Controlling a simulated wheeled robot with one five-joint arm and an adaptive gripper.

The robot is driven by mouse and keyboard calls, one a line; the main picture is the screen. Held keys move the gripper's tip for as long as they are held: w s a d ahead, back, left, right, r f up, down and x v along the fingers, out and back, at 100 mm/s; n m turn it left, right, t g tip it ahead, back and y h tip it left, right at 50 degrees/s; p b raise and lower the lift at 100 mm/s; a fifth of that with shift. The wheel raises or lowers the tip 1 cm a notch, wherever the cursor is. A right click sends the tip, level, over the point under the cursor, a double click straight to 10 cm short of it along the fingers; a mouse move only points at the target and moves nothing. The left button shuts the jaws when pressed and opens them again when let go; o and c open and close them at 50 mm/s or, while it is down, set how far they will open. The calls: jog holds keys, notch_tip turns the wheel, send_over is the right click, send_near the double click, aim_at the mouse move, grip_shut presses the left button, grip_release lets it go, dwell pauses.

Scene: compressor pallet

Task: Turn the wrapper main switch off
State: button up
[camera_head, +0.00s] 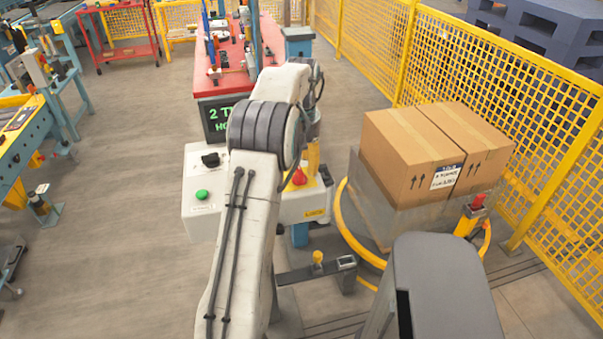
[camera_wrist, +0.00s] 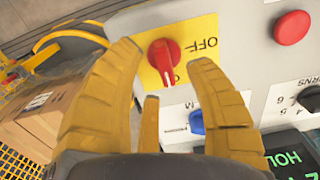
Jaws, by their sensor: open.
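The main switch is a red rotary knob (camera_wrist: 164,58) on a yellow plate (camera_wrist: 208,28) of the white control box (camera_wrist: 240,20). In the wrist view, its handle points down the picture, and the printed OFF lies to its right. Other lettering below it is partly hidden. The red knob also shows in the head view (camera_head: 299,178), beside my arm. My gripper (camera_wrist: 164,66) is open, with one yellow finger on each side of the knob. I see no clear contact. In the head view, my arm hides most of the gripper.
A blue selector (camera_wrist: 197,121), a red button (camera_wrist: 292,27) and a black dial (camera_wrist: 309,97) sit close by. The box also has a green button (camera_head: 202,195). Cartons (camera_head: 410,155) stand right of the box, before a yellow fence (camera_head: 480,70).

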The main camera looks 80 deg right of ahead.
aim_at(302, 172)
jog(key=shift+f, duration=1.6)
grip_shut()
